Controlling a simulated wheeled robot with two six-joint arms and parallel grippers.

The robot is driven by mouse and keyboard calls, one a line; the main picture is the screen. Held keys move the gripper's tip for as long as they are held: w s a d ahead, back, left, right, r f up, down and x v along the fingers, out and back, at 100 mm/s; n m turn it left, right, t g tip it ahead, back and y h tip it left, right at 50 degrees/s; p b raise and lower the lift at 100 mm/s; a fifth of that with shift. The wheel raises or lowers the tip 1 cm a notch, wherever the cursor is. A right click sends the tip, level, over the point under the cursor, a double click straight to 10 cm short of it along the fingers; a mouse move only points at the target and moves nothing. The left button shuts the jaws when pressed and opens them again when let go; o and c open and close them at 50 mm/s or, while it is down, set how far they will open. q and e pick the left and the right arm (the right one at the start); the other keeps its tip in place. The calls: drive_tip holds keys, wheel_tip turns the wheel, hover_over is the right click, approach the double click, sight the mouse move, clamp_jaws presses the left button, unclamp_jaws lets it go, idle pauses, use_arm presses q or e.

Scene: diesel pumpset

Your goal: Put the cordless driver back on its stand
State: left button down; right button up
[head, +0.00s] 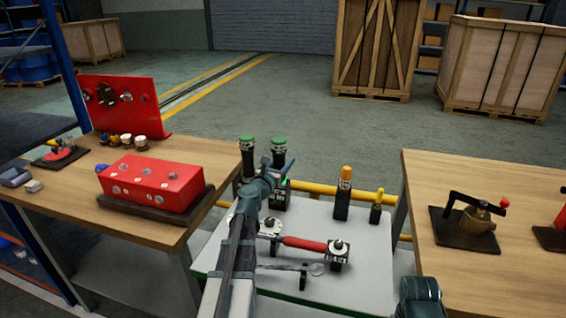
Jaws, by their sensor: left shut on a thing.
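My left arm reaches up from the bottom centre in the head view. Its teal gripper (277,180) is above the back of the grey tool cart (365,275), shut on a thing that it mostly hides. A black-and-green piece (283,196) shows just right of and below the jaws; it looks like part of the cordless driver. I cannot tell whether it touches the cart or a stand. The driver's stand cannot be made out clearly behind the arm.
Two black holders with green tops (278,150) stand close behind the gripper. A red-handled tool (303,243), a wrench (315,269), an orange-topped item (344,190) and a yellow-topped one (376,208) are on the cart. Wooden benches flank it, the left carrying a red block (152,182).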

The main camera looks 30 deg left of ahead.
use_arm(q)
drive_tip(key=shift+f, duration=0.15)
use_arm(e)
drive_tip(key=shift+f, duration=0.1)
use_arm(q)
drive_tip(key=shift+c, duration=1.3)
unclamp_jaws()
